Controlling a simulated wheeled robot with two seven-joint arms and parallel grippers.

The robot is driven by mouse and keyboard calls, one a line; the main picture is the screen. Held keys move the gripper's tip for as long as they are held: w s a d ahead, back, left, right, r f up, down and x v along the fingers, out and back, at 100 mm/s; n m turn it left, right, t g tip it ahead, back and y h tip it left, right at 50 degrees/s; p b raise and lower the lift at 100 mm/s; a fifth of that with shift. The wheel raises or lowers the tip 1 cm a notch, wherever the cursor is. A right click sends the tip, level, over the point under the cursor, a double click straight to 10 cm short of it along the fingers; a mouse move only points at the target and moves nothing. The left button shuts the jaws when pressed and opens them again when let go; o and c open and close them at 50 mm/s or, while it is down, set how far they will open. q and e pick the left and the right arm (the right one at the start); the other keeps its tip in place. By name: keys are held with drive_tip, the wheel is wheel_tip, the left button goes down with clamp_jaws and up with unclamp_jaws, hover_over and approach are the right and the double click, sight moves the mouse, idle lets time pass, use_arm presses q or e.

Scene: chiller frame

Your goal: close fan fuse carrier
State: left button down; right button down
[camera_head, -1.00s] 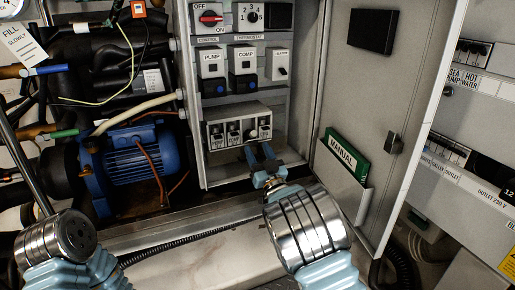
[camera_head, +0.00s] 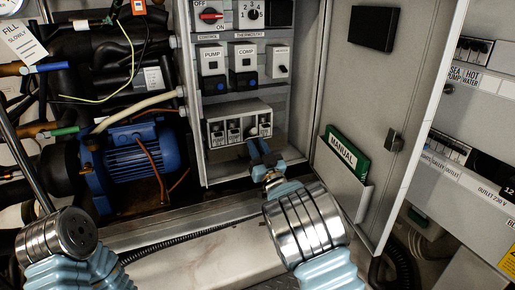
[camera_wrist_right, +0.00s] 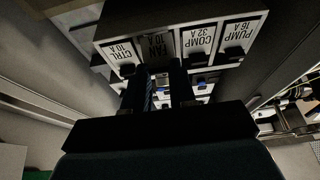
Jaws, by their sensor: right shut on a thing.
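The fuse block (camera_head: 211,134) sits low in the open electrical cabinet, with a row of carriers. In the right wrist view the labels are upside down: PUMP 16 A (camera_wrist_right: 236,36), COMP 32 A (camera_wrist_right: 196,42), the darker, shaded FAN 10 A carrier (camera_wrist_right: 158,46) and CTRL 10 A (camera_wrist_right: 122,50). My right gripper (camera_head: 258,146) reaches up to the block from below. In the wrist view its dark fingers (camera_wrist_right: 161,82) are at the fan carrier and shut on it; the fingers hide its lower part. My left arm shows at lower left; its fingers are not visible.
The cabinet door (camera_head: 345,100) stands open at right, with a green manual (camera_head: 345,153) in its pocket. Switches (camera_head: 243,62) sit above the fuse block. A blue motor (camera_head: 135,160) and pipes are at left. A ledge (camera_head: 185,232) runs below the cabinet.

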sight(255, 134)
use_arm(q)
drive_tip(key=shift+f, duration=0.15)
use_arm(e)
drive_tip(key=shift+d+r+g+b, duration=0.1)
drive_tip(key=shift+r+g+b, duration=0.2)
drive_tip(key=shift+g+b, duration=0.25)
drive_tip(key=shift+r+h, duration=0.2)
drive_tip(key=shift+h, duration=0.1)
drive_tip(key=shift+w+r+g+p, duration=0.1)
drive_tip(key=shift+r+g+p, duration=0.25)
drive_tip(key=shift+g, duration=0.3)
drive_tip(key=shift+w+a+r+g+h+p, duration=0.2)
drive_tip(key=shift+r+g+h+p, duration=0.2)
drive_tip(key=shift+r+g+p, duration=0.6)
use_arm(q)
wheel_tip(255, 134, up, 6)
drive_tip(key=d+p, duration=0.1)
drive_tip(key=p, duration=0.3)
drive_tip(key=shift+s+d, duration=0.4)
use_arm(e)
drive_tip(key=shift+w+a+g+h, duration=0.1)
drive_tip(key=shift+w+g+h, duration=0.3)
drive_tip(key=shift+g, duration=0.7)
